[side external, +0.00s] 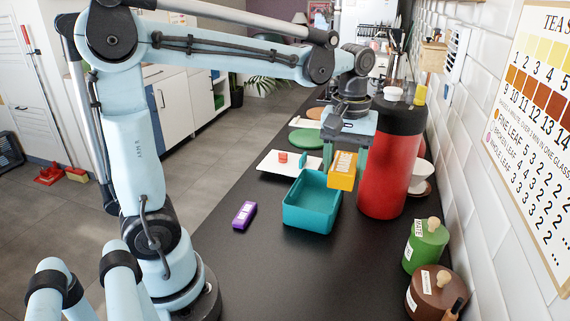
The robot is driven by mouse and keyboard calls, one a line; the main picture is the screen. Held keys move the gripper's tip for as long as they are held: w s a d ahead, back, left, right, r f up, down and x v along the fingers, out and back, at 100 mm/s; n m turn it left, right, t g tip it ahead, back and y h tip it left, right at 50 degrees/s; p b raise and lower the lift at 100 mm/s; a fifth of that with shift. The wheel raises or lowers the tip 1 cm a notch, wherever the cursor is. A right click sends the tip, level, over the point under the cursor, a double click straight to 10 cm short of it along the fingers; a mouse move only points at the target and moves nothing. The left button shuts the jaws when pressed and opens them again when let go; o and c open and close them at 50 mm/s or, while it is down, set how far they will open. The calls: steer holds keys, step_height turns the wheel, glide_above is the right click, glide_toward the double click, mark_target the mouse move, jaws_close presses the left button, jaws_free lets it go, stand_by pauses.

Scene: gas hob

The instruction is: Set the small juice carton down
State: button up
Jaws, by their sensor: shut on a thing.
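The small juice carton (343,171) is an orange-yellow box with dark lettering on it. My gripper (345,158) is shut on it and holds it above the black counter, over or just behind the right rim of a teal open box (308,217). The carton appears tilted. I cannot tell its exact height or whether it touches the box. The fingers are partly hidden behind the carton.
A tall red canister (388,170) with a black lid stands close right of the carton. A purple packet (244,215) lies left of the teal box, and a white tray (275,163) lies behind it. Green (426,246) and brown (434,296) jars stand front right. The front counter is clear.

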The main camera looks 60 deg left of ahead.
steer(key=shift+w+d+r, duration=0.15)
steer(key=shift+d+r, duration=0.1)
steer(key=shift+d, duration=0.5)
steer(key=shift+w+a+f, duration=0.45)
steer(key=shift+a+f, duration=1.35)
steer(key=shift+w+a+f, duration=0.45)
steer(key=shift+a+f, duration=1.35)
steer(key=shift+a, duration=0.05)
steer(key=shift+w+a+f, duration=0.45)
steer(key=shift+a+f, duration=1.35)
steer(key=shift+f, duration=0.45)
steer(key=shift+f, duration=0.15)
steer(key=o, duration=1.2)
steer(key=shift+a, duration=0.1)
